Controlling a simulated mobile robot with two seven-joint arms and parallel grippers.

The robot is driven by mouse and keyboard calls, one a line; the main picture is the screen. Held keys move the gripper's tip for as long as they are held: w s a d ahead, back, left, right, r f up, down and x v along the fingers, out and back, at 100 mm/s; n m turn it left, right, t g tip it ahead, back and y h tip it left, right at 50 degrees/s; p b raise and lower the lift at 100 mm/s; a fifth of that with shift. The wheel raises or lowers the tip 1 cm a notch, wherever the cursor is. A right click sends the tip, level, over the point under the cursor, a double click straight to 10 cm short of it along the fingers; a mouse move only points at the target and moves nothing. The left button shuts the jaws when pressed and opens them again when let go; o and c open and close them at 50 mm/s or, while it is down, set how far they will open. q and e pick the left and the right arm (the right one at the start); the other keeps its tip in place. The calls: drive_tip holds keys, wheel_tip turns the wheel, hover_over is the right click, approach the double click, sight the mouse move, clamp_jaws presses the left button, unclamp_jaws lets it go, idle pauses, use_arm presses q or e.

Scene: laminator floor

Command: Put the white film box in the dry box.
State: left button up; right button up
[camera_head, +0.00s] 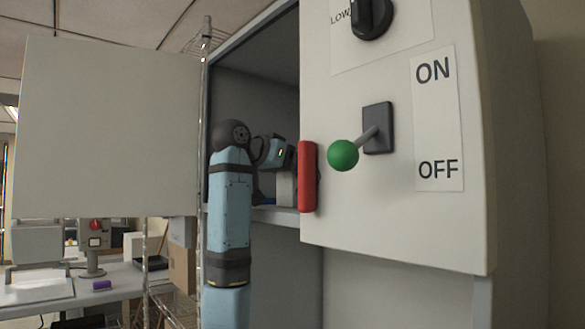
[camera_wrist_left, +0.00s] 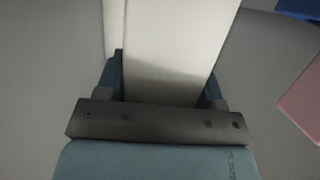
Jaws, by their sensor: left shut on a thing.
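The white film box (camera_wrist_left: 170,40) is between the fingers of my left gripper (camera_wrist_left: 163,90) in the left wrist view. The gripper is shut on it. In the head view my left arm reaches into the open grey cabinet, which looks like the dry box (camera_head: 270,60). The gripper and the film box are mostly hidden there behind my wrist and the cabinet's front panel. I cannot tell whether the film box touches the shelf (camera_head: 275,215). My right gripper is not in view.
The front panel (camera_head: 400,230) right of the opening carries a red handle (camera_head: 308,177) and a green-knobbed lever (camera_head: 343,155). A large pale panel (camera_head: 110,125), apparently the open door, stands left. In the wrist view a pink thing (camera_wrist_left: 302,100) and a blue thing (camera_wrist_left: 300,10) lie right.

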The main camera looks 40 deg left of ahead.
use_arm(q)
drive_tip(key=shift+s+r, duration=0.1)
drive_tip(key=shift+r, duration=0.05)
drive_tip(key=shift+d, duration=0.1)
drive_tip(key=o, duration=1.1)
drive_tip(key=shift+f, duration=0.2)
